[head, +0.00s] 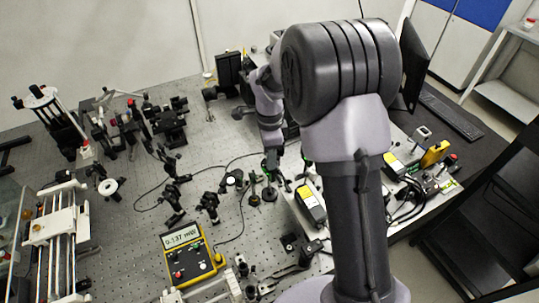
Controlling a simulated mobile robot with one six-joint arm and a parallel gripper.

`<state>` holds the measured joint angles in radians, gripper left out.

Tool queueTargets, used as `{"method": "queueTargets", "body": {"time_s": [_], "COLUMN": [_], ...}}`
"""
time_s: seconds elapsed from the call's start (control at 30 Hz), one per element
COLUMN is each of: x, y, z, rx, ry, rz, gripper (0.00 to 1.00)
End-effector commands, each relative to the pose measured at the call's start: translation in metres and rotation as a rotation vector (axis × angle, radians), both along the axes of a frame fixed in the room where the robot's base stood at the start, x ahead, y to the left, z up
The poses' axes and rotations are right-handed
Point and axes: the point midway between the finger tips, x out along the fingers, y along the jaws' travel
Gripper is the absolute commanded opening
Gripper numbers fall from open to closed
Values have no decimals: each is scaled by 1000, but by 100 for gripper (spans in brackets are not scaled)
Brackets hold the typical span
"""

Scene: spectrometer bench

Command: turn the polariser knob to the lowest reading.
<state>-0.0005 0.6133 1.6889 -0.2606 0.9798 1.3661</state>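A yellow power meter (206,262) stands on the optical bench at lower centre. Its lit display (181,237) appears to read 0.137 mW. My gripper (275,178) points down among small dark post-mounted optics near the middle of the bench. A dark round mount (269,194) is just below the fingertips; I cannot tell whether it is the polariser knob or whether the fingers touch it. The fingers are too small and dark to show whether they are open or shut. My own upper arm covers much of the right centre.
Several post-mounted optics (208,203) stand left of my gripper. A white-and-rod rail assembly (57,227) is at far left. A thin cable crosses the bench to the meter. A monitor (414,65) and keyboard (450,113) are at right. Bare perforated bench (130,240) lies left of the meter.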

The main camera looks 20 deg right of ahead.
Motion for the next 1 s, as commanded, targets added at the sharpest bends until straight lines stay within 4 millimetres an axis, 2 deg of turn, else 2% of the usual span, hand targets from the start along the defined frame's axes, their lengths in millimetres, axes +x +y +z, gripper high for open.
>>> {"method": "queueTargets", "body": {"time_s": [0.1,0.17,0.3,0.33,0.73,1.0], "x": [0,0,0,0,0,0], "y": [0,0,0,0,0,0], "z": [0,0,0,0,1,1], "rx": [0,0,0,0,0,0], "ry": [0,0,0,0,0,0], "rz": [0,0,0,0,46,230], "gripper": [39,29,1,0,0,0]}}
